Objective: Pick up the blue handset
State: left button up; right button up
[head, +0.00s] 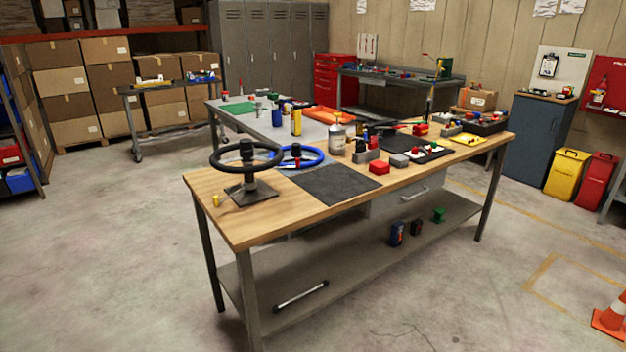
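I cannot single out the blue handset with certainty. A small upright dark item with some blue (361,138) stands by a grey block on the wooden workbench (225,205), right of a metal can. It is too small to tell what it is. A dark blue upright item (397,233) stands on the bench's lower shelf. A blue cylinder (277,118) stands on the grey table behind. Neither of my grippers is in view.
A black steering wheel on a stand (247,160), a blue wheel (300,158) and a dark mat (335,182) occupy the bench's left half. Small parts crowd its right. Open floor lies left and in front; an orange cone (610,318) stands at right.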

aim_at(398, 228)
jog(key=i+j+z, duration=0.15)
jog(key=i+z, duration=0.2)
jog(key=i+j+z, duration=0.3)
jog(key=i, duration=0.2)
jog(key=i+j+z, duration=0.35)
jog(key=i+l, duration=0.05)
